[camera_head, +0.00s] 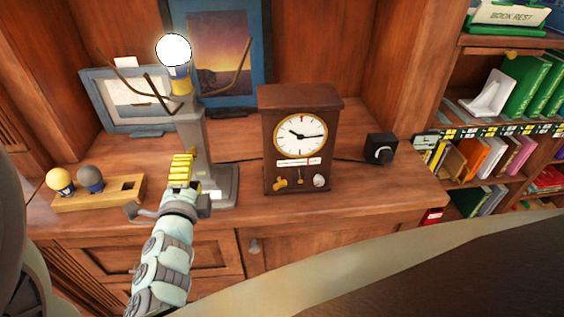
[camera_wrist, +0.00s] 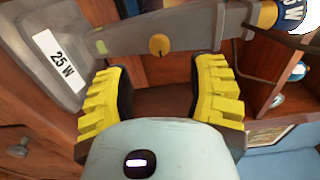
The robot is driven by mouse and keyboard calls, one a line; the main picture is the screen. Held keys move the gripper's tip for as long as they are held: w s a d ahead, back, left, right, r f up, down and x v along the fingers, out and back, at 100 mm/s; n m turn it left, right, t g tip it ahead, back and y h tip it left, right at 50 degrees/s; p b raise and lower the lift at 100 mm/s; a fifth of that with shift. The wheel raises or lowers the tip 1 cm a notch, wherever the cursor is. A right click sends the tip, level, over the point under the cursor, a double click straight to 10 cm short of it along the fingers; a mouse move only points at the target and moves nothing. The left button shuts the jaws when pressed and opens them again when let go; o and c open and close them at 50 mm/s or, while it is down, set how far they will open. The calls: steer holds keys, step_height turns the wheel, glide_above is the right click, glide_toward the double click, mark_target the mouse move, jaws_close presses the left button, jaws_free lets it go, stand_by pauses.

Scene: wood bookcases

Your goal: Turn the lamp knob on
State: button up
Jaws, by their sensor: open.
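The lamp (camera_head: 194,138) is a grey post on a stepped base with branch-like arms and a bright white bulb (camera_head: 173,50) on top. I cannot tell whether the bulb is lit. In the wrist view the lamp's grey post (camera_wrist: 190,38) crosses the top, with its base labelled "25 W" at left. A small round yellow knob (camera_wrist: 158,46) sits on the post. My gripper (camera_head: 182,170) is in front of the lamp's lower post. Its yellow fingers (camera_wrist: 160,85) are open and empty, with the knob just beyond and between them. In the head view the gripper hides the knob.
A wooden clock (camera_head: 300,150) stands right of the lamp, with a black box with a dial (camera_head: 381,149) farther right. A wooden holder (camera_head: 98,197) with a yellow and a grey bulb is at left. Framed pictures stand behind. The desktop's front right is clear.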

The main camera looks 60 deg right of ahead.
steer(key=shift+v, duration=2.65)
